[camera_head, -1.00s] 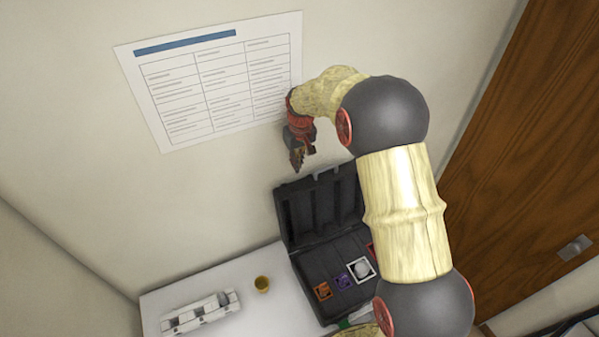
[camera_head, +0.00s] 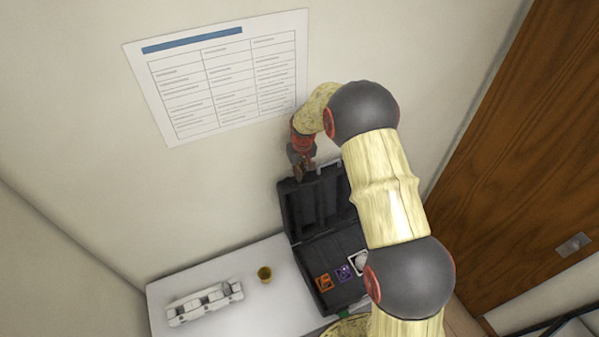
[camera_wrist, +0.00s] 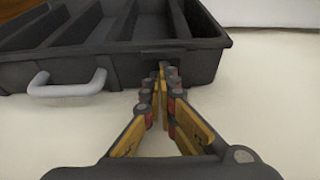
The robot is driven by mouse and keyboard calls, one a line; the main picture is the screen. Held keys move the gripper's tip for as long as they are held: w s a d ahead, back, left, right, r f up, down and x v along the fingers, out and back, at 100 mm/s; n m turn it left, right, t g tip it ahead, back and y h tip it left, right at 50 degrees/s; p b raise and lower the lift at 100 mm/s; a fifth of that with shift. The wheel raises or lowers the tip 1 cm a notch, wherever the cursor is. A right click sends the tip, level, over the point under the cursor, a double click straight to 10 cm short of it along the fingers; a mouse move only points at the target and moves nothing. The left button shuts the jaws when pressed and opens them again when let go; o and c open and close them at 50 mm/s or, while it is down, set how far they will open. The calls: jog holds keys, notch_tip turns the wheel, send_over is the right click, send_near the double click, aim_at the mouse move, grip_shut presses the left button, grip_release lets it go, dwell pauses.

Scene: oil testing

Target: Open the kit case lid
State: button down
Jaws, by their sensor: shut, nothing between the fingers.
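The black kit case stands on the white table with its lid (camera_head: 312,203) raised upright near the wall. The case base (camera_head: 333,256) lies open and shows orange, purple and white-framed items inside. My gripper (camera_head: 299,178) is at the lid's top left edge, shut and empty. In the wrist view, my gripper (camera_wrist: 165,70) points at the lid's edge wall (camera_wrist: 125,68), with the grey handle (camera_wrist: 67,86) to its left. I cannot tell whether the fingertips touch the lid. My arm hides the right part of the case.
A printed chart (camera_head: 222,77) hangs on the wall behind. A wooden door (camera_head: 525,170) is at the right.

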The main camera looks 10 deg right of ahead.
jog(key=shift+s+d+r+t+b, duration=0.15)
jog(key=shift+s+t+b, duration=0.15)
jog(key=shift+s+b, duration=0.45)
jog(key=shift+t, duration=0.3)
jog(key=s, duration=0.1)
jog(key=s+b, duration=0.1)
jog(key=s, duration=0.1)
jog(key=s+d+r, duration=0.1)
jog(key=s, duration=0.1)
jog(key=shift+s+r+b, duration=0.1)
jog(key=shift+s+b, duration=0.05)
jog(key=shift+b, duration=0.25)
